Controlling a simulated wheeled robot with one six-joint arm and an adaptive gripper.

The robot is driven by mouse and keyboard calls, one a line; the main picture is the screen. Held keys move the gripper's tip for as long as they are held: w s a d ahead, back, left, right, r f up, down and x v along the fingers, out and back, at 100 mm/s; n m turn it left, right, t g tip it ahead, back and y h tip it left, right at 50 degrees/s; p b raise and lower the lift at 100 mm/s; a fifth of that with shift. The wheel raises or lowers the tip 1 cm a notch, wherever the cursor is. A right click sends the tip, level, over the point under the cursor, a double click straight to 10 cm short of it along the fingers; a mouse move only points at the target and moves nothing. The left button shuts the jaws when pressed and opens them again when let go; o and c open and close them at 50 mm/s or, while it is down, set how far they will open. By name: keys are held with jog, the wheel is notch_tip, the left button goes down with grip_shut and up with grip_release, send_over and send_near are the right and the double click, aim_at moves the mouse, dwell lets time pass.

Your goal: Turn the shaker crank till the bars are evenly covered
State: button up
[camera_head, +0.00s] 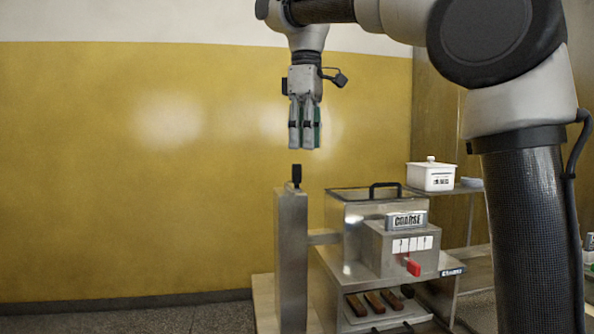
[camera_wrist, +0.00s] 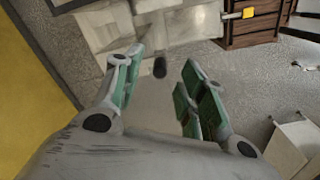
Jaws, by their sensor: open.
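The shaker crank's black handle (camera_head: 296,176) stands upright on top of a grey metal arm (camera_head: 291,255) at the left of the machine. My gripper (camera_head: 305,147) points down above this handle, a small gap apart in the head view. In the wrist view the handle (camera_wrist: 160,67) shows between the tips of my open, green-padded fingers (camera_wrist: 163,58). Nothing is held. The steel shaker (camera_head: 400,250) carries a "COARSE" plate (camera_head: 406,219), a counter strip and a red lever (camera_head: 413,267). Several brown bars (camera_head: 375,301) lie in its lower opening; their coating is too small to judge.
A white lidded box (camera_head: 431,178) sits on a shelf right of the shaker. A black carrying handle (camera_head: 385,187) stands up from the shaker's top. A yellow wall (camera_head: 130,180) is behind. The wrist view shows a wooden drawer unit (camera_wrist: 250,25). Space left of the crank is clear.

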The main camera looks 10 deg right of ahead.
aim_at(297, 184)
jog(key=shift+w+a+r+n, duration=0.15)
jog(key=shift+a, duration=0.25)
jog(key=shift+w+a+r+n, duration=0.1)
jog(key=shift+a+n, duration=0.05)
jog(key=shift+a, duration=0.35)
notch_tip(297, 184, down, 8)
jog(key=shift+r, duration=0.2)
jog(key=shift+c, duration=0.2)
grip_shut()
